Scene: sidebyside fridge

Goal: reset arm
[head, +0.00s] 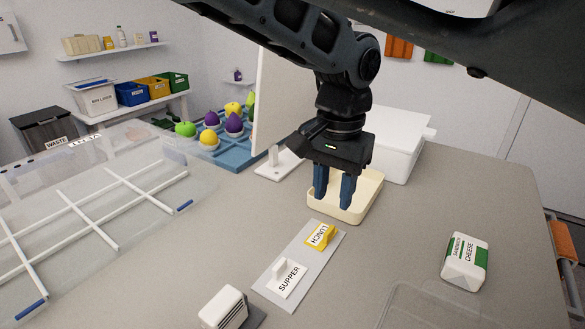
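My gripper (334,190) hangs from the arm at the top middle of the head view, pointing down. Its two blue fingers stand apart with nothing visible between them, so it is open and empty. It appears in front of a cream tray (372,188); I cannot tell if the fingertips are above or inside it. Part of the tray is hidden behind the fingers.
A grey mat holds a yellow LUNCH sign (321,236) and a white SUPPER sign (287,279). A cheese pack (465,262) lies at right. A white panel (281,100) stands behind the gripper, beside a white box (402,145). A clear divided tray (70,220) fills the left.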

